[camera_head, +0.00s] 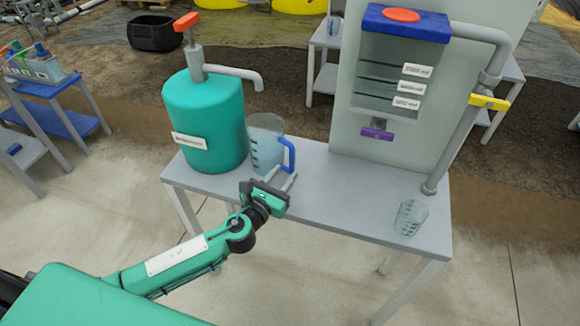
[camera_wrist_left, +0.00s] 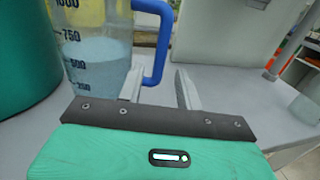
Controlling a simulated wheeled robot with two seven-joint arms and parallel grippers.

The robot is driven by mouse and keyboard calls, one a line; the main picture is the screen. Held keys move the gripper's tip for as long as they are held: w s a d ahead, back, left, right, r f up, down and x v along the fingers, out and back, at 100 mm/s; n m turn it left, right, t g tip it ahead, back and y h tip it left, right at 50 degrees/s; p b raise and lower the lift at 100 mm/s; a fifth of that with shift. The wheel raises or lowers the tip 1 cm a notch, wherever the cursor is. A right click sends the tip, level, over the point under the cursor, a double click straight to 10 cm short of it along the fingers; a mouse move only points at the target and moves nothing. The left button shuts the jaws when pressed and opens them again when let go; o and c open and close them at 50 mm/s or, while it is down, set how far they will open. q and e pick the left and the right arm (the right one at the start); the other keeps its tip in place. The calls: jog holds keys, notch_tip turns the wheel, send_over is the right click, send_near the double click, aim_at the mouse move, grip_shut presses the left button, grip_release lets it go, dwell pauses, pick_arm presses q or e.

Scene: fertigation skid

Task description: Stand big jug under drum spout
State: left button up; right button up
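The big jug (camera_head: 264,150), clear with a blue handle (camera_head: 290,155), stands upright on the grey table beside the teal drum (camera_head: 205,120). The drum's grey spout (camera_head: 236,72) ends above the jug in the head view; exact alignment I cannot tell. The left wrist view shows the jug (camera_wrist_left: 95,50) with pale blue liquid and black volume marks. My left gripper (camera_head: 281,178) is open at the handle's side. In the left wrist view the handle (camera_wrist_left: 160,45) appears between its two fingers (camera_wrist_left: 160,88); no grip shows. My right gripper is not in view.
A small clear beaker (camera_head: 410,217) stands at the table's right end. A panel holds a blue-topped tank (camera_head: 400,60) with a purple valve (camera_head: 377,133). A grey pipe with a yellow valve (camera_head: 488,102) runs down to the table (camera_head: 330,205). The table's middle is clear.

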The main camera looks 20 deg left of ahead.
pick_arm(q)
jog(key=v, duration=0.5)
jog(key=shift+s+a+f+b, duration=0.1)
jog(key=shift+s+b, duration=0.2)
jog(key=shift+s+a, duration=0.1)
jog(key=shift+s, duration=0.4)
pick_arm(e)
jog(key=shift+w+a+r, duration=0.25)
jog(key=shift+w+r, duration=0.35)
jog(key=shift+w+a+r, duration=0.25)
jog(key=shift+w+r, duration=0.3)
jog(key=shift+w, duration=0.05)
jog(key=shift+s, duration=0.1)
